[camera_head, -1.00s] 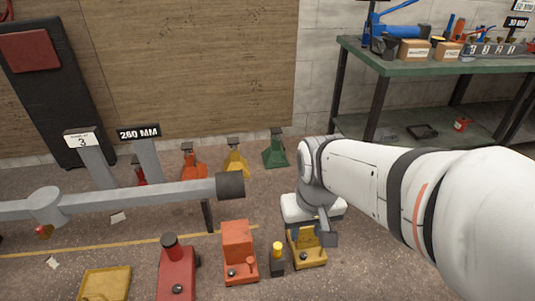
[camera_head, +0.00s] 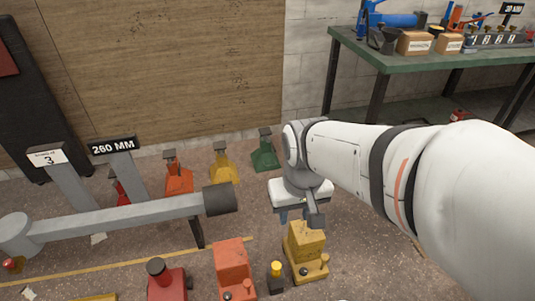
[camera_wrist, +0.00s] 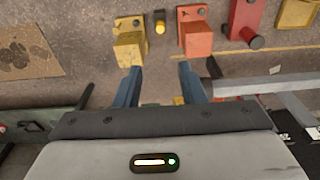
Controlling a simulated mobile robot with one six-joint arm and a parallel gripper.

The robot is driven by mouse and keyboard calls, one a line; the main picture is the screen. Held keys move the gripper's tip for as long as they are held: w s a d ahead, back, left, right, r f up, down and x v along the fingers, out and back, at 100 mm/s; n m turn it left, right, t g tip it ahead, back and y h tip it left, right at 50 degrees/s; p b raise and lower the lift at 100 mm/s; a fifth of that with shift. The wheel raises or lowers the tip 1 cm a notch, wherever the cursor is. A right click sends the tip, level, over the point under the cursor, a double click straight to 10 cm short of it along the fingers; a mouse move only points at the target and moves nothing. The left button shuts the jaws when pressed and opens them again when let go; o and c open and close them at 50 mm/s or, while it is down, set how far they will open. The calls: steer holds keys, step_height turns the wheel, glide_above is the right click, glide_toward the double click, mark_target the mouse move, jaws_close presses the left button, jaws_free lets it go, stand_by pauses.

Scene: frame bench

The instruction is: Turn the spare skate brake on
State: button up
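Three blocky units stand on the floor in the head view: a yellow one (camera_head: 306,240), an orange one (camera_head: 231,262) and a red one (camera_head: 166,285), partly cut off below. The yellow and orange ones have small knobs on their front bases. A small black post with a yellow top (camera_head: 275,273) stands between them. No label shows which is the spare skate or its brake state. My gripper (camera_head: 293,214) is above the floor behind the yellow block. In the wrist view my gripper (camera_wrist: 161,76) is open and empty, its blue fingers near the yellow block (camera_wrist: 130,48) and orange block (camera_wrist: 195,38).
A grey horizontal beam (camera_head: 130,215) with a dark end lies left of my gripper. Red, orange (camera_head: 178,177), yellow (camera_head: 223,165) and green (camera_head: 264,154) stands are behind it. Signs reading 3 (camera_head: 48,157) and 280 MM (camera_head: 113,146) stand left. A green workbench (camera_head: 440,66) is back right.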

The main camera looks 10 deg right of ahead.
steer(key=shift+o, duration=0.4)
steer(key=shift+o, duration=0.8)
steer(key=shift+w+f, duration=0.15)
steer(key=shift+o, duration=0.5)
steer(key=w+f+m+b, duration=0.2)
steer(key=w+f+m, duration=0.1)
steer(key=w+f, duration=0.7)
steer(key=shift+a+f+t+y, duration=0.25)
steer(key=shift+f+t+y, duration=0.05)
steer(key=shift+f+y, duration=0.1)
steer(key=m+h+b, duration=0.5)
steer(key=m, duration=0.4)
glide_above(303, 271)
steer(key=s+a, duration=0.2)
steer(key=a, duration=0.1)
step_height(303, 271, down, 44)
steer(key=b+x, duration=0.1)
steer(key=x, duration=0.1)
steer(key=b+x, duration=0.1)
steer(key=x, duration=0.4)
steer(key=shift+w+b, duration=0.35)
steer(key=shift+b, duration=0.05)
steer(key=shift+r, duration=0.1)
steer(key=shift+c, duration=0.4)
